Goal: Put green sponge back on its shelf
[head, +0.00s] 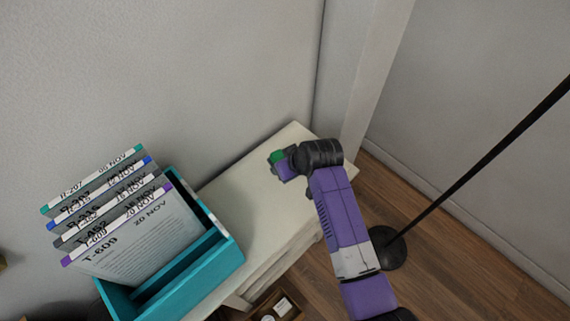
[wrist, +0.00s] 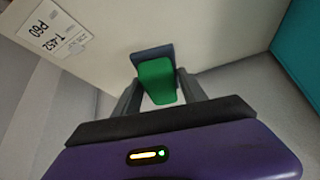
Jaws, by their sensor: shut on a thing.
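The green sponge (head: 277,156) is at the tip of my arm in the head view, over the far end of the pale cabinet top (head: 235,188). In the wrist view the green sponge (wrist: 157,82) sits between the two dark fingers of my gripper (wrist: 160,92), which is shut on it. A dark blue piece (wrist: 152,56) shows just behind the sponge; I cannot tell whether it is part of it. In the head view my gripper (head: 281,164) is partly hidden by my wrist. I cannot tell whether the sponge touches the cabinet top.
A teal holder (head: 225,258) with several labelled folders (head: 150,245) stands on the near left of the cabinet top. A white label card (wrist: 55,32) lies on the pale surface in the wrist view. A black pole (head: 470,170) on a round base stands at right. Walls close off the back.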

